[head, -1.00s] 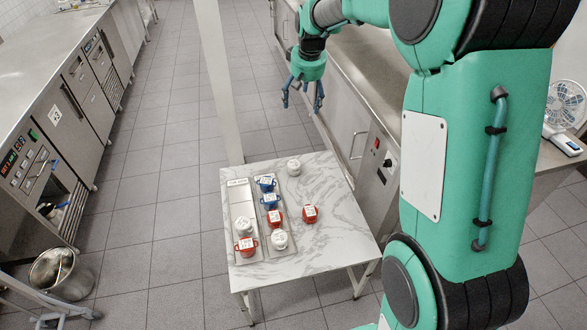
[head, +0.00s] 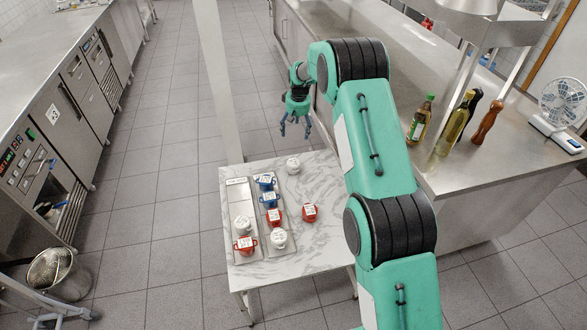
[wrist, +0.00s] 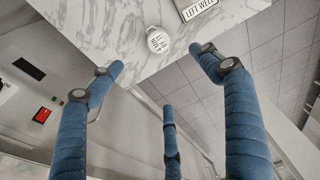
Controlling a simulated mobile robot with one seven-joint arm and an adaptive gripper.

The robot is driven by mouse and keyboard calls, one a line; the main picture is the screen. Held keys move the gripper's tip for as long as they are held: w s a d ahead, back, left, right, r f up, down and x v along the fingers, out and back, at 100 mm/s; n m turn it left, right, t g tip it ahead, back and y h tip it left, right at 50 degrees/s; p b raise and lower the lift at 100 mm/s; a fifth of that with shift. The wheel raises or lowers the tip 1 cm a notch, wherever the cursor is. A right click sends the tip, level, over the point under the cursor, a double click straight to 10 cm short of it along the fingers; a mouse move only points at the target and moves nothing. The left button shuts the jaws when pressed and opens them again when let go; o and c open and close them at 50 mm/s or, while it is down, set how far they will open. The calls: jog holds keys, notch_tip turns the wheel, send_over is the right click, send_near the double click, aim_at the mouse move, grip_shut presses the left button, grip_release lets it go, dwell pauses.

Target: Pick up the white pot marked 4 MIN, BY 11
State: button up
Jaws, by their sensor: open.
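Three white pots stand on the marble-topped table. One white pot (head: 293,165) is alone near the far edge, another (head: 242,223) is on the left tray and a third (head: 279,239) is on the right tray. Their labels are too small to read in the head view. The wrist view shows one white pot (wrist: 158,42) with a printed lid, its text not clearly legible, close to the table edge. My gripper (head: 296,129) is open and empty, in the air near the table's far edge. Its three blue fingers (wrist: 160,78) point towards that edge, apart from the pot.
Blue pots (head: 265,183) and red pots (head: 309,212) stand close by on the marble table (head: 325,235). The left tray (head: 239,200) has a sign, and a LEFT WELL sign (wrist: 198,8) shows in the wrist view. Bottles (head: 421,118) stand on the right counter.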

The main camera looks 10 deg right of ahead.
send_over(294, 163)
jog(key=s, duration=0.1)
notch_tip(294, 163, down, 14)
jog(key=shift+d+r, duration=0.2)
jog(key=shift+d, duration=0.05)
jog(key=shift+f, duration=0.15)
jog(key=shift+w+a+f+b, duration=0.15)
jog(key=shift+f+b, duration=0.2)
jog(key=shift+f, duration=1.05)
jog(key=shift+w+d+f+b, duration=0.15)
jog(key=shift+f+b, duration=0.25)
jog(key=shift+f, duration=0.95)
jog(key=shift+w+a+f+b, duration=0.1)
jog(key=shift+w+f+b, duration=0.2)
jog(key=shift+f, duration=1.1)
jog(key=shift+s, duration=0.1)
jog(key=shift+w+a+f+b, duration=0.15)
jog(key=shift+f+b, duration=0.3)
jog(key=shift+f, duration=0.85)
jog(key=shift+w+a+f+b, duration=0.1)
jog(key=shift+f+b, duration=0.35)
jog(key=shift+f, duration=0.85)
